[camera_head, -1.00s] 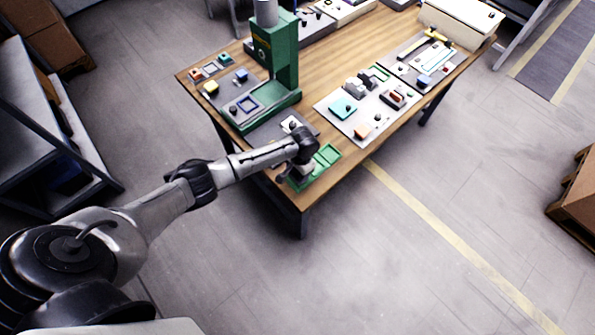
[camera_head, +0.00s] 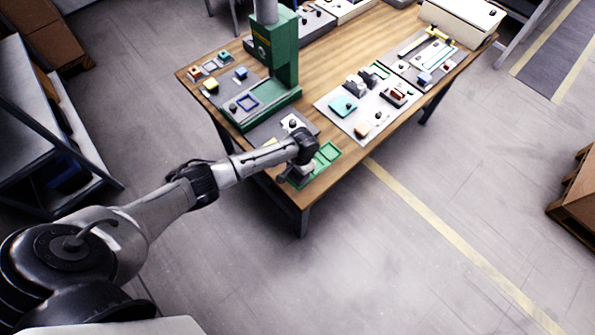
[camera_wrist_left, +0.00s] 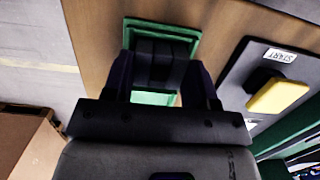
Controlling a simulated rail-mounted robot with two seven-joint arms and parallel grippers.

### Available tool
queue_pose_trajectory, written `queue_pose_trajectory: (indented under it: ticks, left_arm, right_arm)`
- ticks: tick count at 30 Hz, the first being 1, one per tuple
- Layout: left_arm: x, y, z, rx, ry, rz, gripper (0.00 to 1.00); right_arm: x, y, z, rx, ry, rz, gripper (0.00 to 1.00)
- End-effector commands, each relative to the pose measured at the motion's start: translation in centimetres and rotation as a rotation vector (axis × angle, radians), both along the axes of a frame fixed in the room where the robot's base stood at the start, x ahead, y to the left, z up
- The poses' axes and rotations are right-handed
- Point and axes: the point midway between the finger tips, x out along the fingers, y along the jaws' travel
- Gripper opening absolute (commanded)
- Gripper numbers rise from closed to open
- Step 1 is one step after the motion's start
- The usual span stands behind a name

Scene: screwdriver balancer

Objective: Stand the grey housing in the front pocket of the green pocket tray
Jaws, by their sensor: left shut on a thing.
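The green pocket tray (camera_head: 329,152) lies at the near corner of the wooden table, and its rim also shows in the left wrist view (camera_wrist_left: 165,27). My left gripper (camera_head: 294,176) points down over the tray's front pocket. In the left wrist view, my left gripper (camera_wrist_left: 160,68) is shut on the dark grey housing (camera_wrist_left: 158,58), with one finger on each side. The housing is at the pocket, with green rim showing around it. I cannot tell whether its base touches the pocket floor. The tray's other pocket looks empty. My right gripper is not in view.
A dark plate with a yellow button (camera_wrist_left: 277,96) and a START label lies close beside the tray. A green press (camera_head: 277,55) stands behind. A pale board (camera_head: 335,105) with several parts lies to the right. The table edge is close in front.

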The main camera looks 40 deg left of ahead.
Motion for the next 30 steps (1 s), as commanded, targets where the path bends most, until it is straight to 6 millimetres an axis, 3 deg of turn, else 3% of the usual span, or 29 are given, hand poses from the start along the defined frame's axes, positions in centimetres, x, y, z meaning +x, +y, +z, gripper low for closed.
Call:
queue_pose_trajectory:
  ticks: [2,3,12,22,30]
  left_arm:
    - [0.0,0.0,0.0,0.000,0.000,0.000,0.24]
    - [0.0,0.0,0.0,0.000,0.000,0.000,0.54]
    - [0.0,0.0,0.0,0.000,0.000,0.000,0.82]
    - [0.1,0.0,0.6,0.000,-0.002,-0.001,0.82]
    - [0.9,-0.1,5.2,-0.001,-0.004,-0.001,0.82]
  right_arm:
    - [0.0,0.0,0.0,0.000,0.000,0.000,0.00]
    - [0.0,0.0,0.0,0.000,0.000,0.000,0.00]
    - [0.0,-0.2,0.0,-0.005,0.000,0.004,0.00]
    - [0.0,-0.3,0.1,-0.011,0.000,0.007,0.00]
    - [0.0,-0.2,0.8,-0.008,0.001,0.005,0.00]
